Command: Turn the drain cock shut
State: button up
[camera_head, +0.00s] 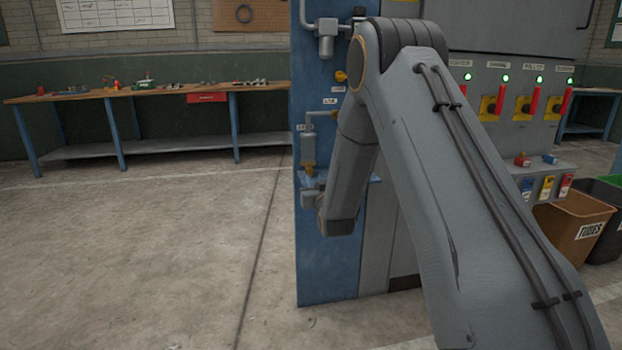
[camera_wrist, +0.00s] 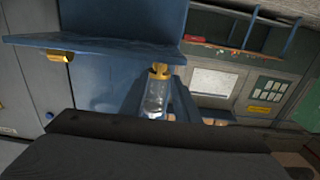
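The drain cock seems to be the small brass piece at the end of a clear bowl. In the wrist view, which is turned over, the brass piece (camera_wrist: 158,70) is at the centre with the clear bowl (camera_wrist: 155,98) below it. In the head view the brass piece (camera_head: 308,169) is at the bottom of the bowl on the blue panel (camera_head: 325,255). My gripper (camera_head: 312,196) seems to be just below it, partly hidden by my arm. Its dark body (camera_wrist: 150,150) fills the bottom of the wrist view.
A blue shelf (camera_wrist: 100,50) juts out close by in the wrist view, with another brass fitting (camera_wrist: 60,57) beside it. Red levers (camera_head: 529,103) and bins (camera_head: 575,222) stand to the right in the head view. A workbench (camera_head: 150,92) stands at the left; the floor before it is clear.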

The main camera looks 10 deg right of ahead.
aim_at(311, 172)
jog(key=w, duration=0.6)
jog(key=shift+b, duration=0.4)
jog(key=c, duration=0.7)
